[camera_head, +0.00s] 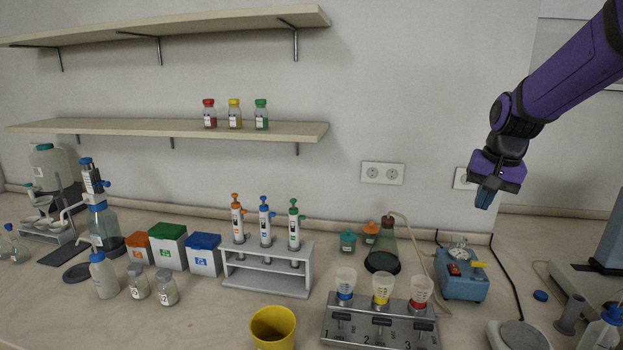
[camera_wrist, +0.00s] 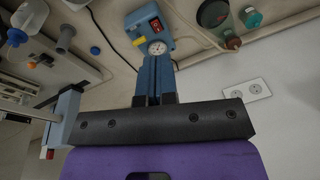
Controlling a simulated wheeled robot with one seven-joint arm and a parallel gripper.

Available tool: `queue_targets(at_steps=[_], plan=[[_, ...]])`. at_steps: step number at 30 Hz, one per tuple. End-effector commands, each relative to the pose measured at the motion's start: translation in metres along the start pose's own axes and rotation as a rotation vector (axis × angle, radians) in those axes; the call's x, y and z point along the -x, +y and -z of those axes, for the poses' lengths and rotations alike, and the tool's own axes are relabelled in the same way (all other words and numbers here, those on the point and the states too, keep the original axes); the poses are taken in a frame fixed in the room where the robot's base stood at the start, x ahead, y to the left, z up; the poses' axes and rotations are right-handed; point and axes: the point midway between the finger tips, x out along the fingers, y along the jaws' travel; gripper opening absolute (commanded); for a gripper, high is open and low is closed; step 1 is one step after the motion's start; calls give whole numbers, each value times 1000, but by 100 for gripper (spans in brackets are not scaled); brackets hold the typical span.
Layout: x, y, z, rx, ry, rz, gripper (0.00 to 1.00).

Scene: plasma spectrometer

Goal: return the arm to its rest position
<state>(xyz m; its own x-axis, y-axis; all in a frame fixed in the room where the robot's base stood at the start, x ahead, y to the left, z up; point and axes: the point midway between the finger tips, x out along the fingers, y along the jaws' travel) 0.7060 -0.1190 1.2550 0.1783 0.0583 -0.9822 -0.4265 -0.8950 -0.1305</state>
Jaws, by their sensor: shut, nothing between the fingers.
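My gripper (camera_head: 486,196) hangs from the purple arm at the right of the head view, in the air in front of the wall and above the blue pump box (camera_head: 462,275). Its blue fingers are shut with nothing between them. In the wrist view my gripper (camera_wrist: 155,72) shows its two fingers side by side and touching. The blue pump box (camera_wrist: 150,28) with its dial and red switch lies beyond the fingertips, apart from them.
A filter rack (camera_head: 380,325) with three coloured cups stands on the bench below. A pipette stand (camera_head: 268,270), a yellow cup (camera_head: 273,328) and a dark flask (camera_head: 382,255) are nearby. Shelves (camera_head: 170,128) are on the wall at left. Air around my gripper is clear.

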Motion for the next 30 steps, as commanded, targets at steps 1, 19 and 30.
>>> queue_targets(at_steps=[1, 19, 30], plan=[[12, 1, -12, 18, 13, 9, 0], [94, 27, -145, 259, 150, 44, 0], [109, 52, -225, 399, 247, 29, 0]])
